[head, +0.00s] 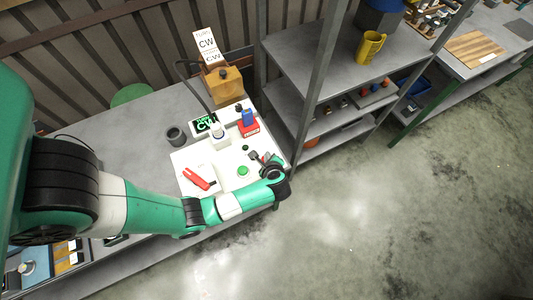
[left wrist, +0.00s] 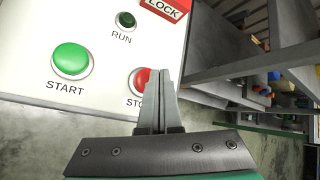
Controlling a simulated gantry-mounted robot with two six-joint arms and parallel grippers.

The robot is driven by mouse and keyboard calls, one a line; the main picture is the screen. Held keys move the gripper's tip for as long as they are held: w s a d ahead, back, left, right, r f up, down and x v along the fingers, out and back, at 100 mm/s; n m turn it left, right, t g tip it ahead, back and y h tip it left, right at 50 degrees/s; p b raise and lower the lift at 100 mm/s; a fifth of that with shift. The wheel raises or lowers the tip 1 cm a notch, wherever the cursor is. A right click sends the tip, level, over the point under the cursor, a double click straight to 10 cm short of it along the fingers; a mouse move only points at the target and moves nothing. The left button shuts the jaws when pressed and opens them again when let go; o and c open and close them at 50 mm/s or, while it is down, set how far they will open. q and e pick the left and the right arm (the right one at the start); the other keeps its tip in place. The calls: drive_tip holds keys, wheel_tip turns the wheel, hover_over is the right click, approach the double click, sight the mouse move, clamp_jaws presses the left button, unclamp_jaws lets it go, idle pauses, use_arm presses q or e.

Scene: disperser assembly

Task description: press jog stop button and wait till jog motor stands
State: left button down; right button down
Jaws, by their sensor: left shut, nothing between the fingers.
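The red stop button (left wrist: 141,79) is on a white panel in the left wrist view, labelled STO with the rest hidden. My left gripper (left wrist: 161,72) is shut and empty, and its fingertips cover the right part of the button in that view. I cannot tell whether they touch it. The green start button (left wrist: 71,60) is to the left, and a small dark green RUN lamp (left wrist: 125,20) is above. In the head view my left gripper (head: 262,158) is over the right side of the white panel (head: 222,172). My right gripper is not in view.
A red-handled tool (head: 196,178) lies on the panel's left part. A red LOCK label (left wrist: 165,6) is above the stop button. A metal shelf (head: 310,60) rises close to the right.

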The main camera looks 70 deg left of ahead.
use_arm(q)
drive_tip(key=shift+r+p, duration=2.35)
drive_tip(key=shift+r, duration=0.25)
drive_tip(key=shift+f, duration=0.1)
